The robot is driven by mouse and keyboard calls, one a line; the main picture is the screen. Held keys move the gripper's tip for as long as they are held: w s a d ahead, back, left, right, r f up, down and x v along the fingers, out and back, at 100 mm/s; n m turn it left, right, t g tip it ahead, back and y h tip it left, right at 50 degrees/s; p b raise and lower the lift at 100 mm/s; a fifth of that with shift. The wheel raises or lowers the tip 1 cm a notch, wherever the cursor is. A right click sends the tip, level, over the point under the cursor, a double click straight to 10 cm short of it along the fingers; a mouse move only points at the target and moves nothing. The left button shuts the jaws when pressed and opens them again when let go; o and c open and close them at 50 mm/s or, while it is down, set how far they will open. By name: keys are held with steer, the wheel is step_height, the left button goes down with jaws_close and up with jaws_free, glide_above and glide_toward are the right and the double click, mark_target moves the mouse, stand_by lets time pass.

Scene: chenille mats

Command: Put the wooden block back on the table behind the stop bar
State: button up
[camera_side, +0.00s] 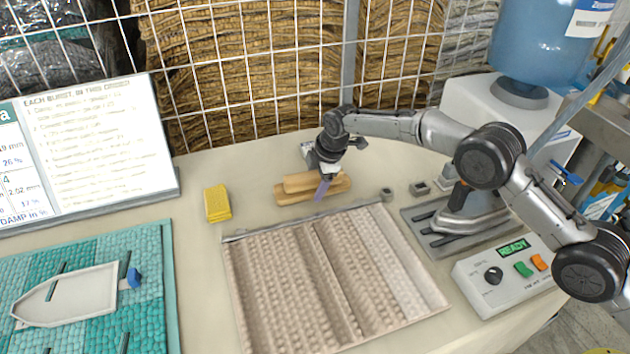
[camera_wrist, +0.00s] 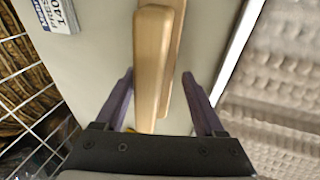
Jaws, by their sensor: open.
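A light wooden block (camera_side: 305,183) lies near the far side of the table, beside or partly on a second, lower wooden piece (camera_side: 290,196).
A yellow pack (camera_side: 217,203) stands left of the block. Small grey pieces (camera_side: 418,188) sit to the right. A control box (camera_side: 505,275) shows READY. A teal mat with a boat-shaped plate (camera_side: 65,295) lies at left. A wire grid (camera_side: 250,70) stands behind the table.

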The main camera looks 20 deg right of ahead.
stand_by(0.6)
steer(key=shift+f, duration=0.15)
steer(key=v, duration=1.4)
steer(key=shift+w, duration=0.2)
steer(key=shift+d, duration=0.1)
steer(key=s+d+r+m+t, duration=0.1)
steer(key=s+d+r+m, duration=0.7)
steer(key=s+d+r, duration=0.8)
steer(key=s+d+f+m, duration=0.1)
steer(key=s+d+m, duration=0.2)
steer(key=s, duration=0.6)
steer(key=s+d+f+m+h, duration=0.1)
steer(key=s+d+f+m, duration=0.1)
steer(key=s, duration=0.8)
steer(key=s+d+f+m+t, duration=0.1)
steer(key=s+d+f+m, duration=0.1)
steer(key=s, duration=0.7)
steer(key=shift+s+d+m+h, duration=0.35)
steer(key=shift+d+m, duration=0.55)
steer(key=shift+m, duration=0.5)
